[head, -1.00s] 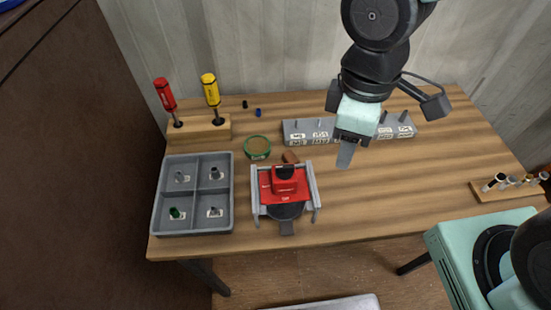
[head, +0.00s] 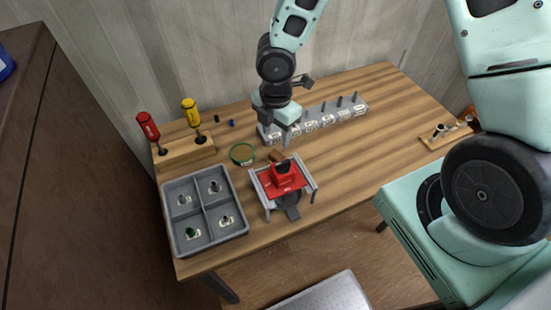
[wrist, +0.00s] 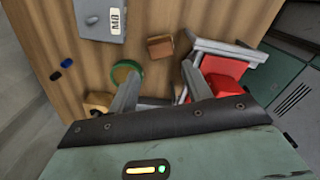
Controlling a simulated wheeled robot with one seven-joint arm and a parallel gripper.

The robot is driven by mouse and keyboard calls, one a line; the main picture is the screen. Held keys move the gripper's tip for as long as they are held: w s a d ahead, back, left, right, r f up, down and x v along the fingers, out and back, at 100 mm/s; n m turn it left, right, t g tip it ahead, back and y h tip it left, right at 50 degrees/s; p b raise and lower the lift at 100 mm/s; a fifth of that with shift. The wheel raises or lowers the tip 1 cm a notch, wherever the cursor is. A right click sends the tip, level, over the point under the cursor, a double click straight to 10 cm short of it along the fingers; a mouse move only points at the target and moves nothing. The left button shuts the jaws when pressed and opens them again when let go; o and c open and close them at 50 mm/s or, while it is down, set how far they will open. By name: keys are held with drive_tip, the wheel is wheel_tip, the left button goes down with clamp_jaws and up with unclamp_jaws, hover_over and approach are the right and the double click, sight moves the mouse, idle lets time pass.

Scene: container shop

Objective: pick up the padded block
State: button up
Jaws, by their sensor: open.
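The padded block (head: 277,156) appears to be the small brown block on the wooden table, just behind the red fixture. It also shows in the wrist view (wrist: 160,47), lying beyond my fingertips, with the grey and red fixture close to its right. My gripper (head: 286,139) is above the table, near the block and just behind it in the head view. In the wrist view my gripper (wrist: 158,80) has its two fingers apart with nothing held between them. The block is partly hidden by the fixture and my gripper in the head view.
The red fixture (head: 285,178) with grey rails stands close to the block. A green round tin (head: 242,154) lies to the left. A grey labelled rack (head: 335,117) with pegs stands behind. A four-compartment grey tray (head: 204,210) and a screwdriver stand (head: 184,151) are at left.

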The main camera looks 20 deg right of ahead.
sight(276, 154)
wheel_tip(276, 154, down, 10)
drive_tip(key=shift+s+d, duration=0.1)
drive_tip(key=c, duration=0.7)
drive_tip(key=shift+r, duration=0.1)
wheel_tip(276, 154, up, 10)
drive_tip(key=shift+f+p, duration=0.1)
drive_tip(key=shift+p, duration=0.35)
idle(0.4)
drive_tip(key=shift+o, duration=0.9)
